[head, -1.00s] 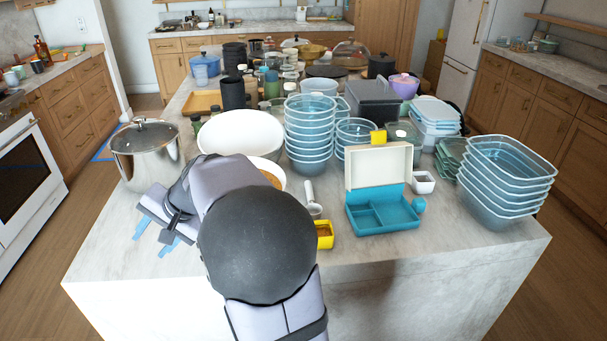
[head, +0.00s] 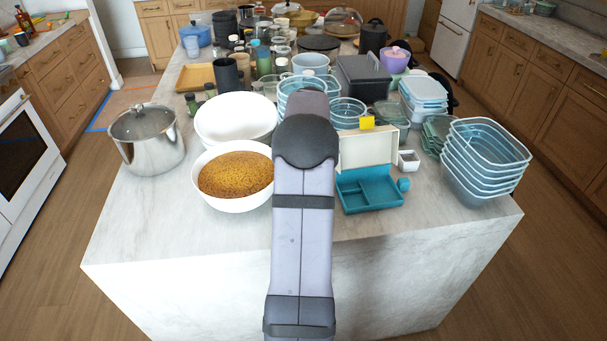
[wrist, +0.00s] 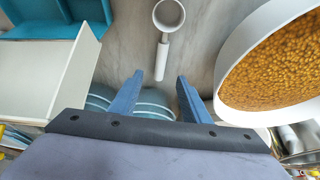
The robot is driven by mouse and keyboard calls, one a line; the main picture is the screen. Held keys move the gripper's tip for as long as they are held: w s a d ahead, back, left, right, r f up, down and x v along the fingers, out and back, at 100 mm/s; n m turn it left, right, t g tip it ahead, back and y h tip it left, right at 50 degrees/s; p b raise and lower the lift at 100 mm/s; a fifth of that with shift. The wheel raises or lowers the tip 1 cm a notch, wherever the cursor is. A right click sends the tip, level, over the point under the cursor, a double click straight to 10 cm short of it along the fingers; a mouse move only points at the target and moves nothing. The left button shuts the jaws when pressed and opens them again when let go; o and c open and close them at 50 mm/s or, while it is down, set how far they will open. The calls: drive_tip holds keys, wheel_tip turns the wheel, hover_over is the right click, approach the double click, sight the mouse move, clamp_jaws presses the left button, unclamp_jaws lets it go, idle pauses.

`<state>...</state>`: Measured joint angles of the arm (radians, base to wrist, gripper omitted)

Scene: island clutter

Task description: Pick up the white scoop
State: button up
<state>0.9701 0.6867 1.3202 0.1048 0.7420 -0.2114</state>
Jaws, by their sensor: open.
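The white scoop (wrist: 167,17) lies on the marble counter in the wrist view, its round cup at the top and its handle pointing down toward my gripper. My gripper (wrist: 160,78) is open, with its two blue fingers apart on either side of the handle's near end. Nothing is held between them. How high the fingers are above the handle is hard to tell. In the head view my arm hides both the scoop and the fingers.
A white bowl of brown-yellow food (head: 235,178) stands close on one side, and the teal box (head: 368,190) with its cream lid (head: 366,149) up on the other. Stacked blue bowls (head: 296,98) stand beyond. A steel pot (head: 147,140) is at left, stacked containers (head: 487,160) at right.

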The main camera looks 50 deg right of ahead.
drive_tip(key=shift+s+d+f, duration=0.1)
drive_tip(key=shift+s+f, duration=0.1)
drive_tip(key=shift+f, duration=0.05)
drive_tip(key=shift+p+x, duration=0.45)
drive_tip(key=shift+x, duration=0.6)
drive_tip(key=shift+w+f+p, duration=0.25)
drive_tip(key=shift+f+p, duration=0.35)
drive_tip(key=shift+p, duration=0.15)
drive_tip(key=shift+p+x, duration=0.85)
drive_tip(key=shift+x, duration=1.15)
clamp_jaws()
